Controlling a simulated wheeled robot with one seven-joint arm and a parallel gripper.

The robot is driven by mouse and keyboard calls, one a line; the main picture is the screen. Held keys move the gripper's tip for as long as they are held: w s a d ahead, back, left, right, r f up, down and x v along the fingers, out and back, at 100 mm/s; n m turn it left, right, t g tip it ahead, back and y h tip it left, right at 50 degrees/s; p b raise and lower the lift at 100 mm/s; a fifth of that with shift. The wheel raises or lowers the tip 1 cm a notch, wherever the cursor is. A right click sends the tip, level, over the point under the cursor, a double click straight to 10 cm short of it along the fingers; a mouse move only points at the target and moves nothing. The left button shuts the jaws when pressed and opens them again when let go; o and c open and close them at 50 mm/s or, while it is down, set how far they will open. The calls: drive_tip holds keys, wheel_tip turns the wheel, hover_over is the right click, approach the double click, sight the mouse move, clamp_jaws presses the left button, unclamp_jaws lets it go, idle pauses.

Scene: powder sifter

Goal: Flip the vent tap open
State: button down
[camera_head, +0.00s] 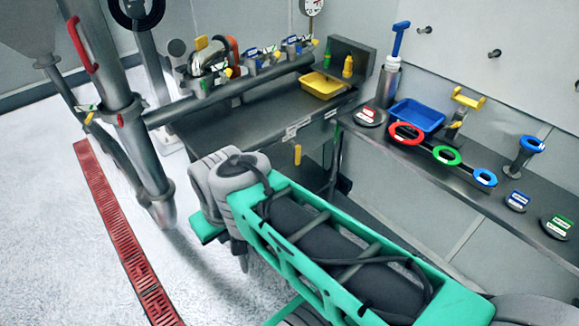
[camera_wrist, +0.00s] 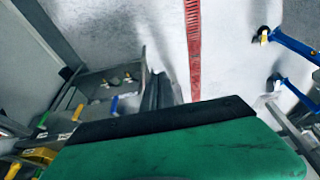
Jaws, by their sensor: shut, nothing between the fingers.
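Several small coloured tap levers show, and I cannot tell which one is the vent tap; their labels are too small to read. A small yellow lever (camera_head: 89,117) sits on a side fitting of the steel pipe at the left. A larger yellow handle (camera_head: 297,154) hangs at the bench front. My gripper (camera_wrist: 165,118) fills the lower wrist view, green with a black edge, shut and apart from the handles.
A steel bench (camera_head: 225,120) carries several clamped fittings and a yellow tray (camera_head: 323,85). A shelf (camera_head: 480,195) at the right holds a blue bin (camera_head: 416,115) and coloured rings. A red floor grate (camera_head: 118,230) runs along clear floor at the left.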

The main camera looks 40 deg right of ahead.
drive_tip(key=w+d+f+n+t+y+b, duration=0.1)
drive_tip(key=w+d+f+n+t+b, duration=0.4)
drive_tip(key=w+d+f+b, duration=0.45)
drive_tip(key=w+d+f+n+t+b, duration=0.3)
drive_tip(key=w+d+f+n+b, duration=0.3)
drive_tip(key=w+f+b, duration=0.5)
drive_tip(key=s+d+f+n+t+h+b, duration=0.2)
drive_tip(key=d+b, duration=0.3)
drive_tip(key=d, duration=0.5)
drive_tip(key=s+d+f+n+t+h+b, duration=0.2)
drive_tip(key=s+d+t+h+b, duration=0.1)
drive_tip(key=d, duration=0.7)
drive_tip(key=shift+d+f+t+b, duration=0.2)
drive_tip(key=shift+d+t+b, duration=0.3)
drive_tip(key=shift+b, duration=0.6)
drive_tip(key=shift+w+a, duration=0.1)
drive_tip(key=shift+w, duration=0.05)
drive_tip(key=w+d+b, duration=0.1)
drive_tip(key=w+d, duration=0.5)
drive_tip(key=w, duration=0.3)
drive_tip(key=shift+w, duration=0.35)
